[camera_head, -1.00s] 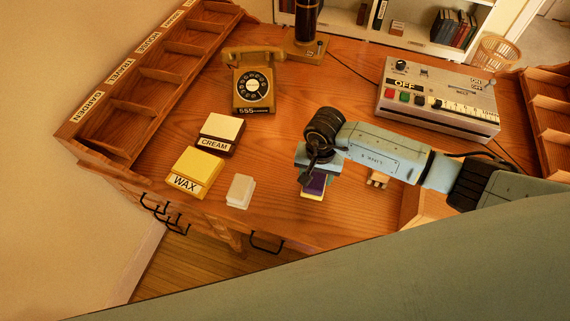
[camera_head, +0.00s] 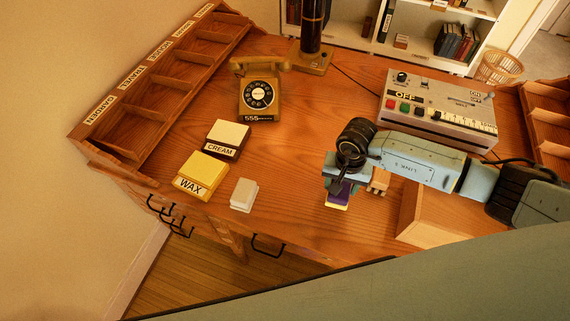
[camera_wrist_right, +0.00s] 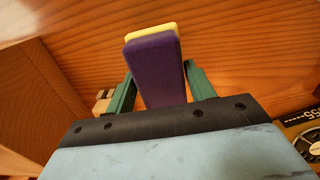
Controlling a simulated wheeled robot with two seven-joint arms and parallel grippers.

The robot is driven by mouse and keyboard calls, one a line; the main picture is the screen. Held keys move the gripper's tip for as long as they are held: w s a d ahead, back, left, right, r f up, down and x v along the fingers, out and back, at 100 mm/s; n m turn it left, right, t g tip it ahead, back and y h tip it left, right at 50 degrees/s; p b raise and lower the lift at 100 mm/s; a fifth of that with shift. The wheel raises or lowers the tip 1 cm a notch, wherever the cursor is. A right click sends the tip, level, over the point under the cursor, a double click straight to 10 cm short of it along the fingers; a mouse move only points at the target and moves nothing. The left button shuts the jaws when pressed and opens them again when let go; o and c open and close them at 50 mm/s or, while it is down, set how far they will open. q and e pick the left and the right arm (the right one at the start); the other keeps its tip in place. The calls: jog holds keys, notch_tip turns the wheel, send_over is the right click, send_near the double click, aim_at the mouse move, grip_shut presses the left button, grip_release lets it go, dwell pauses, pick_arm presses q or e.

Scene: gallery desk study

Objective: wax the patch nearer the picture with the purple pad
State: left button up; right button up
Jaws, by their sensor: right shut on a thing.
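My right gripper (camera_head: 340,187) is shut on the purple pad (camera_wrist_right: 157,72), which has a yellow layer along one face. The pad's lower end shows below the gripper in the head view, over the desk's front part; I cannot tell whether it touches the desk. The wax block (camera_head: 204,170), yellow-topped with a WAX label, sits on the desk to the left of the gripper. The cream block (camera_head: 228,137), pale-topped and labelled CREAM, is just behind it. I cannot make out any patch or the picture. My left gripper is not in view.
A white block (camera_head: 243,194) stands near the front edge. A telephone (camera_head: 259,95), a lamp-like post (camera_head: 311,40) and a control box (camera_head: 437,105) stand farther back. A small tan object (camera_head: 379,180) and a pale wooden frame-like piece (camera_head: 425,238) are right of the gripper. Labelled compartments (camera_head: 160,85) line the left.

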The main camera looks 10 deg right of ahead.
aim_at(342, 184)
jog(key=shift+r+p, duration=1.55)
jog(key=shift+r, duration=0.95)
